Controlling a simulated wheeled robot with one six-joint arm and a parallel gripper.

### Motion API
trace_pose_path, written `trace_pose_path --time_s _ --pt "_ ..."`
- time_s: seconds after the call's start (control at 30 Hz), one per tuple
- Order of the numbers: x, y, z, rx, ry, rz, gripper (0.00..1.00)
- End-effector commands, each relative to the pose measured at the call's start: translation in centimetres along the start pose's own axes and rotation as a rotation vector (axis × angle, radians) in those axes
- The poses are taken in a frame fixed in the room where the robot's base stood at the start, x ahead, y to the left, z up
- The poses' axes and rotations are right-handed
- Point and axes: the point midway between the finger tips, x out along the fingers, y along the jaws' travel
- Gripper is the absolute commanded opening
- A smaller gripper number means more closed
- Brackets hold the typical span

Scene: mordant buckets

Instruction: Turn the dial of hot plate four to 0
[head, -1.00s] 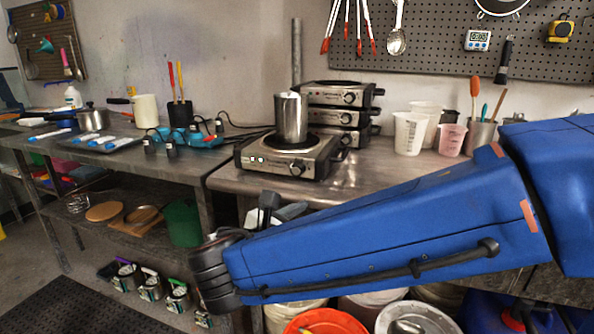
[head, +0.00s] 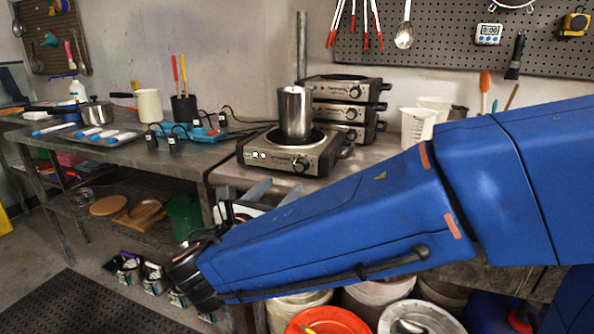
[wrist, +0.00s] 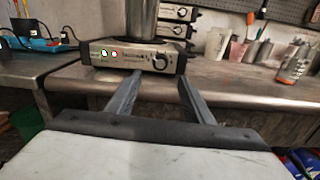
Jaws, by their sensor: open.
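A single hot plate (head: 282,160) stands at the front of the metal bench with a steel pot (head: 295,112) on it. Its round black dial (head: 300,165) is on the front panel, and also shows in the wrist view (wrist: 160,62). Small green and red lights glow left of the dial. I cannot read the dial's setting or any plate number. Three more hot plates (head: 346,90) are stacked behind. My gripper (wrist: 160,80) is open and empty, its fingers pointing towards the front panel, below the dial and apart from it. In the head view my arm partly hides the gripper.
A blue tool holder (head: 205,132) with cables stands left of the hot plate. White measuring beakers (head: 417,126) stand to its right. The bench edge (wrist: 90,78) lies below the plate. Buckets, one orange (head: 327,321), stand under the bench.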

Motion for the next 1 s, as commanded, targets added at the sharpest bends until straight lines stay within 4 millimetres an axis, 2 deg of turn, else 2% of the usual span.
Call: trace_pose_path --time_s 0.6,0.8,1.0 --pt "8.8 -0.1 -0.1 0.0 0.001 -0.003 0.47" --pt "10.5 0.0 0.0 0.0 0.0 -0.002 0.47" --pt "11.0 -0.1 0.0 0.0 0.001 -0.001 0.47"
